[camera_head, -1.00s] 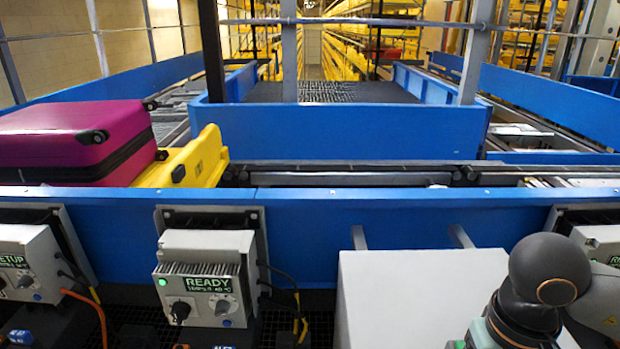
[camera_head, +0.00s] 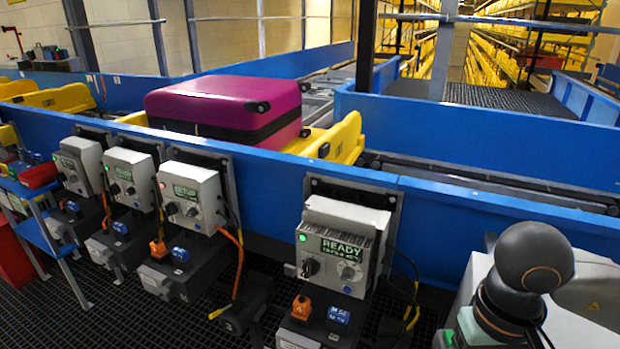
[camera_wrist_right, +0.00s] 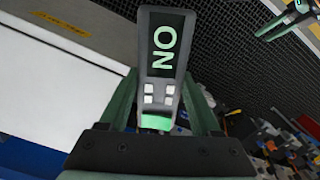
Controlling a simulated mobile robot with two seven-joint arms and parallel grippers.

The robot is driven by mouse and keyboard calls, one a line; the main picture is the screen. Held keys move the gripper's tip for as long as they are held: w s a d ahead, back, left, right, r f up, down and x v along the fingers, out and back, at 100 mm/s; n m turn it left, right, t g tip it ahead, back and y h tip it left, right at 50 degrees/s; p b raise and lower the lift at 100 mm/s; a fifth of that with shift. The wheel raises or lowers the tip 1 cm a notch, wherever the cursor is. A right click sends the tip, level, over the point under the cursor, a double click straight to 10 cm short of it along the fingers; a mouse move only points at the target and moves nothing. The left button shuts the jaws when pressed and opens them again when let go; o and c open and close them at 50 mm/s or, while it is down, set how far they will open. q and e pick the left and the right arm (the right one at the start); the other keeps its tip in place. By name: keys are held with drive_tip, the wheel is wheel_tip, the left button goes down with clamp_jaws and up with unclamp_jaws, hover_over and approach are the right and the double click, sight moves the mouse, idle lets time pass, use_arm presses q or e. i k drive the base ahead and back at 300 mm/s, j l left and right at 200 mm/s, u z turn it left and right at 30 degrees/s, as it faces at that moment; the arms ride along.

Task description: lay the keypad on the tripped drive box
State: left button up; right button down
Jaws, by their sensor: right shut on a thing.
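My right gripper (camera_wrist_right: 160,88) is shut on the grey keypad (camera_wrist_right: 159,100) in the right wrist view. The keypad has a dark screen with large green letters, seemingly "NO", pale buttons and a green lower end. Several grey drive boxes stand along the blue conveyor wall in the head view. The near box (camera_head: 340,245) reads READY with a green light. The box left of it (camera_head: 192,192) reads SETUP with a reddish light. Another box (camera_head: 130,175) seems to read READY. The far-left box (camera_head: 78,163) is too small to read. No screen legibly shows a trip.
A magenta suitcase (camera_head: 215,105) lies on a yellow tray (camera_head: 345,140) behind the blue wall (camera_head: 430,215). Cables hang beside the boxes. A blue stand (camera_head: 40,220) is at the left. Green-edged prongs (camera_wrist_right: 283,22) at the right wrist view's corner may be my left gripper.

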sight(185, 169)
drive_tip(key=i+j+u, duration=0.15)
drive_tip(key=u, duration=0.3)
drive_tip(key=i+j+u, duration=0.15)
drive_tip(key=u, duration=0.3)
drive_tip(key=i+j, duration=0.2)
drive_tip(key=i, duration=0.3)
drive_tip(key=i+j, duration=0.25)
drive_tip(key=i, duration=0.25)
drive_tip(key=i+j, duration=0.2)
drive_tip(key=i, duration=0.3)
drive_tip(key=i+j, duration=0.25)
drive_tip(key=i, duration=0.25)
